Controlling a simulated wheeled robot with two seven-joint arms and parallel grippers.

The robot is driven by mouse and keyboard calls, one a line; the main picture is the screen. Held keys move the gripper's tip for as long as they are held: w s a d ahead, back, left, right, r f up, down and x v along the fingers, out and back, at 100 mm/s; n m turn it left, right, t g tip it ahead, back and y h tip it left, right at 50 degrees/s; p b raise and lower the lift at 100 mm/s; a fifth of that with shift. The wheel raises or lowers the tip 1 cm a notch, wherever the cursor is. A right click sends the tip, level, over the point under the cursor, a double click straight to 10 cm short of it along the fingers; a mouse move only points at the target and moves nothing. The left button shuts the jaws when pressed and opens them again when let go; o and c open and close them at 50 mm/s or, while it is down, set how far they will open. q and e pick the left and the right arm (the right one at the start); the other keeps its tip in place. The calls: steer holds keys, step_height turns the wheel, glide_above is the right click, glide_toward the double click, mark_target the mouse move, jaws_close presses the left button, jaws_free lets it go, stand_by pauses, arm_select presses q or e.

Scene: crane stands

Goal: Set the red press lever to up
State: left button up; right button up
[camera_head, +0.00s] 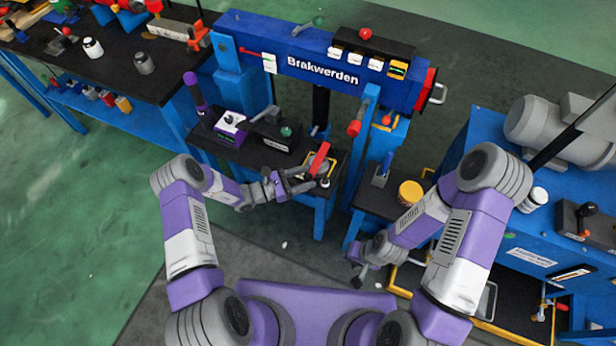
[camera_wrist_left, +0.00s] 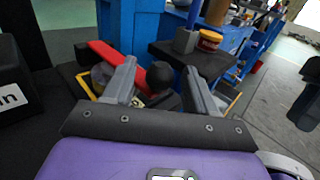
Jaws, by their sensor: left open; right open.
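A red lever (camera_head: 320,158) stands on the small black stand below the blue "Brakwerden" beam, rising at a tilt from a yellow-edged base. In the left wrist view the red lever (camera_wrist_left: 112,58) runs from the upper left down behind my left finger. My left gripper (camera_head: 309,181) is open beside the lever's lower part. In the wrist view a black round knob (camera_wrist_left: 161,77) shows between the open fingers (camera_wrist_left: 161,70); I cannot tell whether they touch it. My right gripper (camera_head: 362,268) is low at the centre right, away from the lever.
Black control boxes (camera_head: 281,132) stand left of the lever. The blue beam (camera_head: 320,66) crosses behind, with a red-ended handle (camera_head: 354,128) hanging near. A yellow-lidded can (camera_head: 410,193) stands on the right-hand stand. Green floor (camera_head: 80,220) is clear at left.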

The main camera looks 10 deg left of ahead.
arm_select(q)
steer(key=shift+x, duration=0.8)
jaws_close()
